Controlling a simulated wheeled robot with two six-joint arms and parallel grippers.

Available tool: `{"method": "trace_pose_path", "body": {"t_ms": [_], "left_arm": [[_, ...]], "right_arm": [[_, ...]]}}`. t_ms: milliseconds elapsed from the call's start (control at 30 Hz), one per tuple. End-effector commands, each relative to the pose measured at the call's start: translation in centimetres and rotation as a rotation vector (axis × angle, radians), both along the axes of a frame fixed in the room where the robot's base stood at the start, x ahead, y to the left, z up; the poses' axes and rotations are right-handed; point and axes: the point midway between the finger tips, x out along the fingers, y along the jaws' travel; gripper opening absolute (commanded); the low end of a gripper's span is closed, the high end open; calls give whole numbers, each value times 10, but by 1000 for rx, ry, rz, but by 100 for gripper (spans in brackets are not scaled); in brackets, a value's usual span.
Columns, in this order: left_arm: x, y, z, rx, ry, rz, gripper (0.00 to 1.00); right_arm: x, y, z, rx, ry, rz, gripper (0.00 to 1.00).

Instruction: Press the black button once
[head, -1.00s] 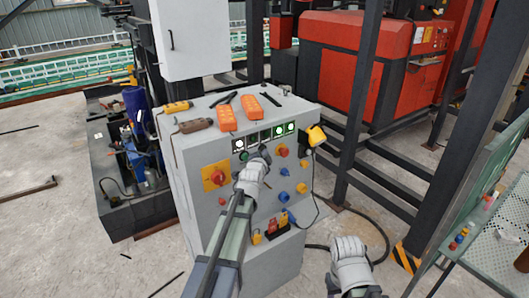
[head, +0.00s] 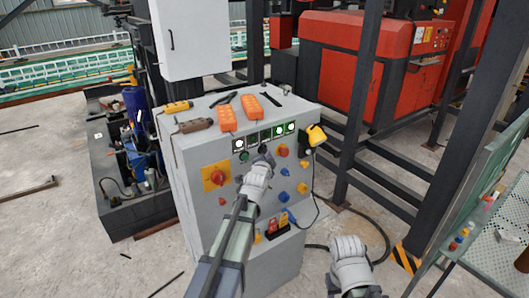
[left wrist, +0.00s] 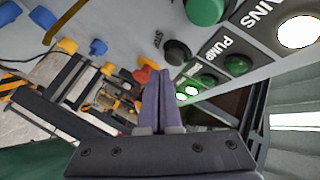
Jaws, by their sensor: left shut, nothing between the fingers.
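The black button (left wrist: 178,52) is on the grey control panel, just beyond and slightly right of my left fingertips in the left wrist view. In the head view, a dark round spot (head: 263,150) at the tip of my left gripper (head: 264,160) may be this button. My left gripper also shows in the left wrist view (left wrist: 161,80), its fingers closed together with nothing between them. I cannot tell whether the tips touch the panel. My right gripper (head: 350,265) hangs low at the bottom right, away from the panel; its fingers do not show clearly.
A green button (left wrist: 205,10), a red knob (left wrist: 145,72) and other controls surround the black button. On the cabinet top (head: 200,105) lie orange and brown remotes. A yellow pendant (head: 316,135) hangs at its right. A dark post (head: 357,110) stands behind it.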

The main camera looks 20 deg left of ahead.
Motion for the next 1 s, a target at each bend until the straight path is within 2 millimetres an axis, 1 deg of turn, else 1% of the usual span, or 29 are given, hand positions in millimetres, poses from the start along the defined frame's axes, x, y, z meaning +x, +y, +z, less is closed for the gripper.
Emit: {"method": "trace_pose_path", "body": {"t_ms": [267, 733, 1000], "left_arm": [[-1, -1, 0, 0, 0, 0, 0], [-27, -35, 0, 0, 1, -2, 0], [-31, -40, 0, -1, 0, 0, 0]], "right_arm": [[0, 0, 0, 0, 0, 0, 50], [0, 0, 0, 0, 0, 0, 50], [0, 0, 0, 0, 0, 0, 50]]}}
